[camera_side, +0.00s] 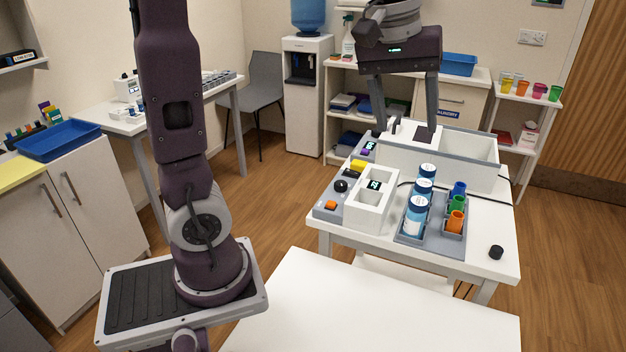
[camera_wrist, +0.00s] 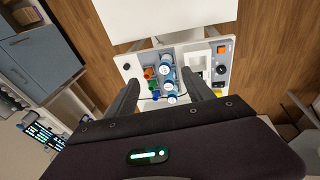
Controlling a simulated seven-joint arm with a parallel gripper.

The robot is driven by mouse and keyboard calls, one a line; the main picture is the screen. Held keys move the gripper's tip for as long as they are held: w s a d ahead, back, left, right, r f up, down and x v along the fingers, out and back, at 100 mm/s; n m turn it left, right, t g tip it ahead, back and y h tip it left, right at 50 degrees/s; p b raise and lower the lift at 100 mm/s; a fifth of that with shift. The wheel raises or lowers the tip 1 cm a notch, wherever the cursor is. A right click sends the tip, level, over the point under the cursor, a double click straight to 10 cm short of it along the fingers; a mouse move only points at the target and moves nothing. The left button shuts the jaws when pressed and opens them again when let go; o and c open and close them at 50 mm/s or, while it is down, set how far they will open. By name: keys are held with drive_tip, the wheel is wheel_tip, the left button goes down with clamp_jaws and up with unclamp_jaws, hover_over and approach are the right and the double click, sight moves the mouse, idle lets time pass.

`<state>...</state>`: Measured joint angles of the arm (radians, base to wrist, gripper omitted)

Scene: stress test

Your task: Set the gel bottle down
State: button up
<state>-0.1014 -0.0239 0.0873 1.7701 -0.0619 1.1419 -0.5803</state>
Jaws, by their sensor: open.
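Blue-and-white labelled bottles stand upright in a row in a grey tray (camera_side: 411,237); the front one (camera_side: 416,216) shows most of its side. The bottles also show from above in the wrist view (camera_wrist: 168,73). I cannot tell which of them is the gel bottle. My gripper (camera_side: 406,127) is open, its fingers pointing down above the back of the table, behind the bottles and by the white open bin (camera_side: 470,176). In the wrist view my gripper (camera_wrist: 163,84) shows its fingers wide apart, with no bottle visibly touching them.
Blue, green and orange cups (camera_side: 456,221) stand right of the bottles. A white two-slot device (camera_side: 371,203) and a grey control panel (camera_side: 330,208) stand to the left. A small black knob-like piece (camera_side: 496,252) lies near the right edge. The front white tabletop (camera_side: 370,305) is bare.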

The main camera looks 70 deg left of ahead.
drive_tip(key=s+d+f+m+t, duration=0.1)
drive_tip(key=s+f+m, duration=0.1)
drive_tip(key=s, duration=0.4)
drive_tip(key=s+d+f+m, duration=0.1)
drive_tip(key=s+d+m, duration=0.1)
drive_tip(key=s+m, duration=0.2)
drive_tip(key=s+d+f+m+t, duration=0.1)
drive_tip(key=s+d+f+m, duration=0.1)
drive_tip(key=s, duration=0.6)
drive_tip(key=shift+s+f+m+t, duration=0.15)
drive_tip(key=shift+f+m+t, duration=0.2)
drive_tip(key=shift+m, duration=0.15)
drive_tip(key=shift+a, duration=0.1)
